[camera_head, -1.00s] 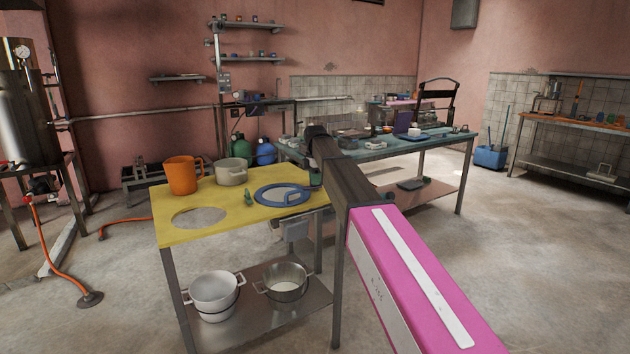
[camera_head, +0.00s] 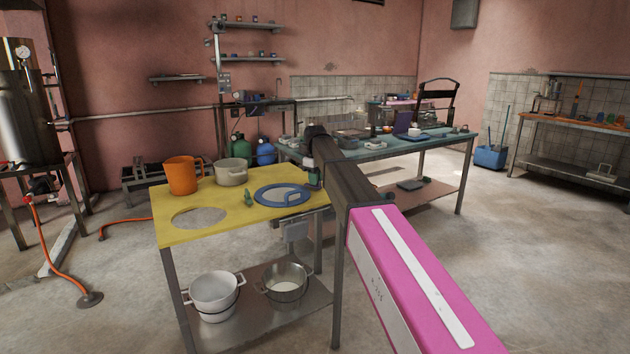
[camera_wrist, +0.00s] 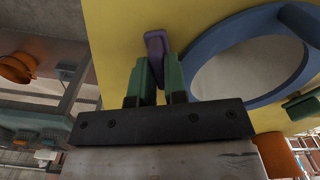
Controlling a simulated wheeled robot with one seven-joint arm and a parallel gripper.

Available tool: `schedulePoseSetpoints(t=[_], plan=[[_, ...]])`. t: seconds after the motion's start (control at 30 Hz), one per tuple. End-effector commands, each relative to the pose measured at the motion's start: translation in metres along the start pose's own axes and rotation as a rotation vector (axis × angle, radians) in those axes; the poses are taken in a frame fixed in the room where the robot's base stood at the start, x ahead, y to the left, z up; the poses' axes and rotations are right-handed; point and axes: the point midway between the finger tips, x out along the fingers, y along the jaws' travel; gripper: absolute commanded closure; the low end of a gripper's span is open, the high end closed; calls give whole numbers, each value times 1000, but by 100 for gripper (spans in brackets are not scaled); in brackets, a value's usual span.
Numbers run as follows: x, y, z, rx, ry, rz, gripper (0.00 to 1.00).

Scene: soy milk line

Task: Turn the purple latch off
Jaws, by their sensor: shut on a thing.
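The purple latch (camera_wrist: 156,45) shows in the wrist view against the yellow tabletop, beside the blue ring (camera_wrist: 212,42). My gripper (camera_wrist: 159,72) has its two green fingers closed around the latch's near end, one on each side. The latch stands nearly upright in this picture, slightly tilted. In the head view I do not make out the latch; my arm covers that side of the yellow table (camera_head: 235,225). A small part of my gripper (camera_head: 313,177) shows at the table's right edge, beside the blue ring (camera_head: 262,195).
An orange mug (camera_head: 182,176) and a pale pot (camera_head: 231,172) stand at the table's back. A green latch (camera_head: 248,197) is left of the ring, and a round hole (camera_head: 199,218) is at front left. Pots (camera_head: 213,291) sit on the lower shelf.

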Motion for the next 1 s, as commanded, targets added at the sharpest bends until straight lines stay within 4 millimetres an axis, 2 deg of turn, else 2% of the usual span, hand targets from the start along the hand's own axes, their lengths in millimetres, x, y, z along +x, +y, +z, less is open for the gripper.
schedulePoseSetpoints(t=[0.5, 1.0], plan=[[0, 1, 0, 425, 0, 0, 100], [0, 1, 0, 572, 1, 0, 100]])
